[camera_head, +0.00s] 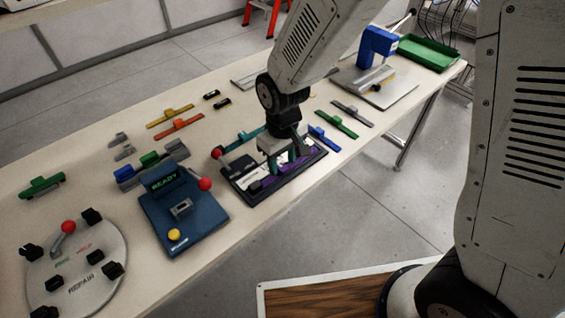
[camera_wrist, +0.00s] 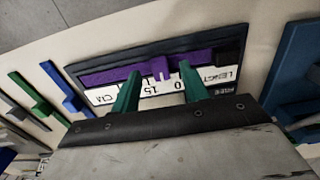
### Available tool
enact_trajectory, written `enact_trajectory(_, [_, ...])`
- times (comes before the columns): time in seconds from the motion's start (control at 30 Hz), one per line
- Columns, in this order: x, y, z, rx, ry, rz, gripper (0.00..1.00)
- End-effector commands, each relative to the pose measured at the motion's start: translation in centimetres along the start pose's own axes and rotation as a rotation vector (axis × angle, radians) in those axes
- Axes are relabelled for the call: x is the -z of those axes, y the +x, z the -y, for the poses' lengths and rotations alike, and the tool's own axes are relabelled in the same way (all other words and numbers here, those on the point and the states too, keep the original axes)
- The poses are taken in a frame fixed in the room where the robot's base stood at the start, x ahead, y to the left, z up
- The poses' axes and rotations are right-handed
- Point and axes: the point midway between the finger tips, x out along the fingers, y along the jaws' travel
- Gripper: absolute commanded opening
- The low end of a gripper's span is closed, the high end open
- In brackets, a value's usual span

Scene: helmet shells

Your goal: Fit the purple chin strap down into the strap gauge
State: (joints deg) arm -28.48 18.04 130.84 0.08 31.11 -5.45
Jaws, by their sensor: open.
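The purple chin strap (camera_wrist: 110,74) lies lengthwise along the dark-framed strap gauge (camera_wrist: 80,64), over its far side in the wrist view, with its raised tab (camera_wrist: 160,68) near the middle. Whether it sits fully down in the gauge is not clear. My gripper (camera_wrist: 158,69) is open, its two green fingers apart on either side of the tab. In the head view my gripper (camera_head: 282,164) is low over the gauge (camera_head: 285,188) and hides much of the strap, leaving purple patches (camera_head: 268,183). A black block (camera_wrist: 231,59) stands at the gauge's right end in the wrist view.
A blue READY box (camera_head: 190,225) with a red-knobbed lever stands left of the gauge, and a round REPAIR plate (camera_head: 85,262) further left. Green (camera_head: 338,124) and blue (camera_head: 323,138) straps lie to the right. The table's front edge is close to the gauge.

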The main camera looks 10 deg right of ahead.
Motion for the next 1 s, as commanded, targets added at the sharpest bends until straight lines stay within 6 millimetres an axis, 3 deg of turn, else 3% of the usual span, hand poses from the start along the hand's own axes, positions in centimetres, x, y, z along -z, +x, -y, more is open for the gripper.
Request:
enact_trajectory(0.2, [0.1, -4.0, 0.0, -0.001, 0.0, -0.005, 0.45])
enact_trajectory(0.4, [0.0, -6.0, 0.0, 0.0, 0.0, -0.002, 0.45])
enact_trajectory(1.0, [-0.3, -6.2, 0.0, 0.001, 0.006, 0.015, 0.45])
